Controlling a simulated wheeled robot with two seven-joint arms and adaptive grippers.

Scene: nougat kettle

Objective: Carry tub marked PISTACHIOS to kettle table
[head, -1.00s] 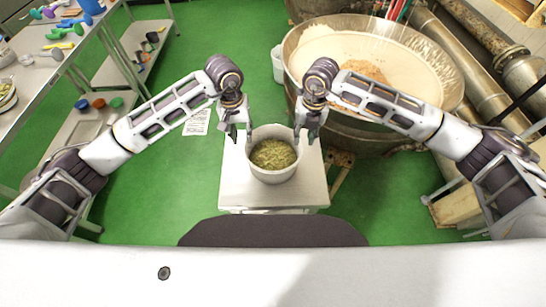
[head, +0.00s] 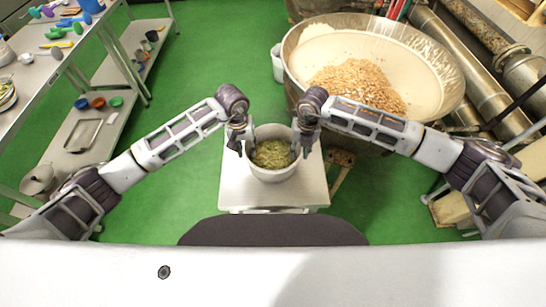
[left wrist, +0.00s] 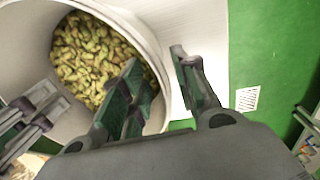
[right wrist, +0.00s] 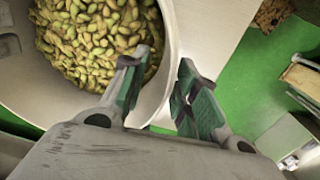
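A white round tub (head: 273,175) full of green-brown pistachios (head: 272,154) stands upright on a small white table (head: 237,190) in the head view; no label is readable. My left gripper (head: 246,148) is at its left wall and my right gripper (head: 302,146) at its right wall. In the left wrist view my left gripper (left wrist: 160,90) is open, one finger inside the tub (left wrist: 28,45) and one outside. In the right wrist view my right gripper (right wrist: 160,90) is also open astride the wall of the tub (right wrist: 170,30). A gap shows beside the wall in both.
A large round kettle (head: 425,65) with chopped nuts and a pale mass stands behind to the right. Steel shelving (head: 55,85) with coloured scoops and bowls is at the left. The green floor (head: 195,75) between is clear. A white bucket (head: 277,62) stands beside the kettle.

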